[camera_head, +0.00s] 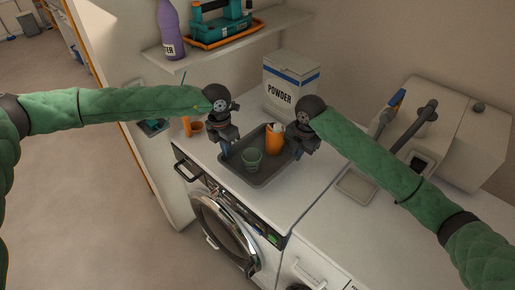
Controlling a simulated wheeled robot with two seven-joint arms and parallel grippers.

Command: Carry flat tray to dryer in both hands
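The flat dark grey tray (274,170) is level on or just above the white top of a front-loading machine (222,232); I cannot tell whether it touches. A green cup (251,159) and an orange container (274,139) with something pale at its top stand in it. My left gripper (225,151) is at the tray's left edge, pointing down. My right gripper (297,153) is at its right edge. The fingertips are small and partly hidden, so their grip on the rim is unclear.
A white powder box (290,82) stands behind the tray. Small orange cups (192,126) are left of my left gripper. A shelf (230,40) above holds a purple bottle (170,30) and a teal toolbox (220,24).

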